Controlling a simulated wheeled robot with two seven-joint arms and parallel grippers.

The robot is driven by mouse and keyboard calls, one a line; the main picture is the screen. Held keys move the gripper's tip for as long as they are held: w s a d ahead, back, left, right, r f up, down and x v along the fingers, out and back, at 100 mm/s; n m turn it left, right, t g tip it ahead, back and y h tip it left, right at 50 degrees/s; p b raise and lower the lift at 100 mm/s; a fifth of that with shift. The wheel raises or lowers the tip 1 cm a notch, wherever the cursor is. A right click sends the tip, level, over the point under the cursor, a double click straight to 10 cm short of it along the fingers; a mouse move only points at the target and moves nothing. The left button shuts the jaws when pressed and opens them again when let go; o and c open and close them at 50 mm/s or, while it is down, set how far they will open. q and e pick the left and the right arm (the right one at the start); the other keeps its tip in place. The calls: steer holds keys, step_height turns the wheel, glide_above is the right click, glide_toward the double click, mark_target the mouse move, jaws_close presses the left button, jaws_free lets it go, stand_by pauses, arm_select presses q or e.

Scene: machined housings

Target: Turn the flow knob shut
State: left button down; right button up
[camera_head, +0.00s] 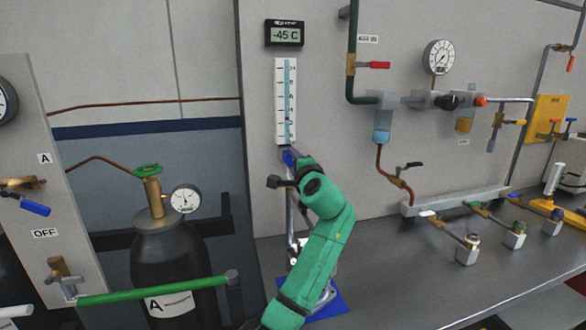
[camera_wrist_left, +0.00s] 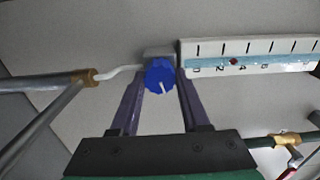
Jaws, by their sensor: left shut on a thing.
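The flow meter (camera_head: 286,100) is a white upright scale with a pale blue tube on the grey panel in the head view. It lies sideways in the left wrist view (camera_wrist_left: 250,55), with a small red float (camera_wrist_left: 233,61) between the 2 and 4 marks. The blue flow knob (camera_wrist_left: 160,75) sits on a grey block at the meter's lower end; its white pointer line faces down and slightly right there. My left gripper (camera_wrist_left: 161,84) is shut on the knob, one dark finger on each side. In the head view my left gripper (camera_head: 287,165) largely hides the knob.
A digital display (camera_head: 285,33) reads -45 C above the meter. A black cylinder (camera_head: 170,262) with a green handwheel stands left. Piping with a red-handled valve (camera_head: 374,65) and a round gauge (camera_head: 439,57) is at right. The grey bench (camera_head: 400,275) is clear in front.

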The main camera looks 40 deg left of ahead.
arm_select(q)
steer(key=n+b, duration=0.1)
steer(key=n, duration=0.1)
steer(key=n+b, duration=0.1)
steer(key=shift+f+n, duration=0.2)
steer(key=shift+n, duration=0.2)
steer(key=n+b, duration=0.2)
steer(key=n, duration=0.1)
steer(key=shift+n, duration=0.3)
steer(key=n+b, duration=0.2)
steer(key=n, duration=0.1)
steer(key=shift+r, duration=0.1)
steer(key=shift+r+n+b, duration=0.1)
steer(key=shift+n+b, duration=0.5)
steer(key=shift+n, duration=0.8)
steer(key=shift+c, duration=1.9)
jaws_free()
steer(key=shift+s, duration=0.1)
steer(key=shift+r, duration=0.1)
